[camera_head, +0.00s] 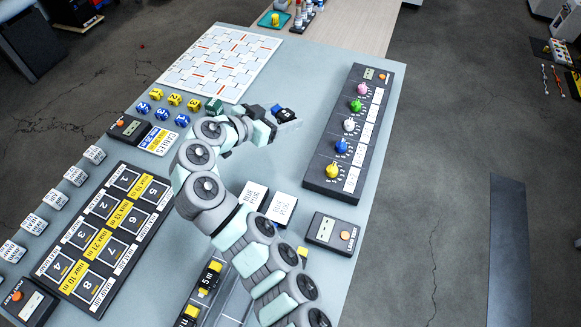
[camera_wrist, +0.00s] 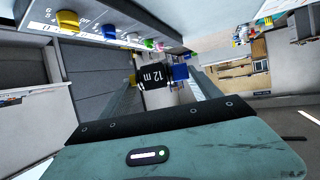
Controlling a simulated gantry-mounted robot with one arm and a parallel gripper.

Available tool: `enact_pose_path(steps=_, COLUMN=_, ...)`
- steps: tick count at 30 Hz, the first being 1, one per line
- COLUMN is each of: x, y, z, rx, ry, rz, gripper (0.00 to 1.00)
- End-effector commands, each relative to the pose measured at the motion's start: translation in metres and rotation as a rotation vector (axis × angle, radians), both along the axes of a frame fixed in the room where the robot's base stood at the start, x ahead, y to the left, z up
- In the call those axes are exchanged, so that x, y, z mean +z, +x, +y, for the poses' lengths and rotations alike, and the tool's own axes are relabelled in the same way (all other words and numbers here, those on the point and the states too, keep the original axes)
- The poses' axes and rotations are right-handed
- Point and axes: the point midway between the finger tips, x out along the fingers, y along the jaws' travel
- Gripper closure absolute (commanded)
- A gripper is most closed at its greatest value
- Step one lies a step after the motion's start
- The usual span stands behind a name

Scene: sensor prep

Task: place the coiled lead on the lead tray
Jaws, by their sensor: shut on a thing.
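In the head view my gripper (camera_head: 283,116) is above the grey table, left of the dark panel with coloured knobs, and the lead is small and partly hidden there. A grey tray (camera_head: 237,303) at the bottom, partly behind my arm, holds black leads with yellow labels, one marked "5 m" (camera_head: 209,279). I cannot tell for certain that this is the lead tray.
The knob panel (camera_head: 318,178) stands at the right. A black board (camera_head: 92,240) with numbered squares lies at the left. White boxes (camera_head: 254,195), a small device (camera_head: 332,234), yellow and blue cubes (camera_head: 175,99) and a white patterned board (camera_head: 221,63) surround my arm. Table right of the patterned board is clear.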

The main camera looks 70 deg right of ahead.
Motion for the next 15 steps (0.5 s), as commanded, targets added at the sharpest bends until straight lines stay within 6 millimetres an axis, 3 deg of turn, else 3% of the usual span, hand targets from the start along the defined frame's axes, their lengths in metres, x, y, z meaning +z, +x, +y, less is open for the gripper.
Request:
enact_pose_path(steps=1, x=-0.017, y=-0.001, z=0.0, rx=0.001, ry=0.003, rz=0.007, gripper=0.77)
enact_pose_path(steps=9, x=-0.09, y=0.0, z=0.0, rx=0.003, ry=0.003, rz=0.006, gripper=0.77)
enact_pose_path(steps=15, x=-0.13, y=0.001, z=0.001, rx=0.006, ry=0.002, rz=0.002, gripper=0.77)
